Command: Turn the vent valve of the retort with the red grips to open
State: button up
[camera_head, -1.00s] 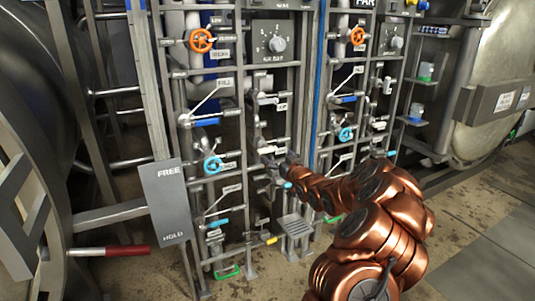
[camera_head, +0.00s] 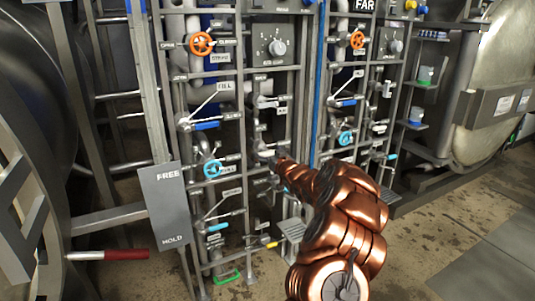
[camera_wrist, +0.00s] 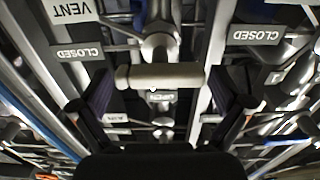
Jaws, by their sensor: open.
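A valve with a pale grey bar handle (camera_wrist: 160,76) is in the middle of the wrist view, under a VENT label (camera_wrist: 72,11). CLOSED labels (camera_wrist: 76,52) show on both sides. The bar lies crosswise in the picture. My gripper (camera_wrist: 162,105) is open, one dark finger on each side below the bar, with no visible hold on it. In the head view my gripper (camera_head: 276,162) is at the left panel's right column, partly hiding the valve there. A red grip (camera_head: 126,254) shows on a lever at the left retort (camera_head: 45,100).
Orange handwheels (camera_head: 201,43), blue handwheels (camera_head: 212,169) and blue-tipped levers (camera_head: 207,125) stand close around on the pipe frame. A FREE/HOLD plate (camera_head: 168,205) stands left. A second panel and retort (camera_head: 500,80) are at right. The floor (camera_head: 440,235) at right is clear.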

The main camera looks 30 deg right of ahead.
jog(key=shift+c, duration=0.2)
jog(key=c, duration=1)
jog(key=shift+o, duration=0.2)
jog(key=shift+f, duration=0.1)
jog(key=n+b, duration=0.2)
jog(key=n, duration=0.1)
jog(key=shift+a+f, duration=0.1)
jog(key=shift+f, duration=0.05)
jog(key=shift+a+n+b, duration=0.1)
jog(key=shift+n+b, duration=0.95)
jog(key=shift+n, duration=0.35)
jog(key=o, duration=1)
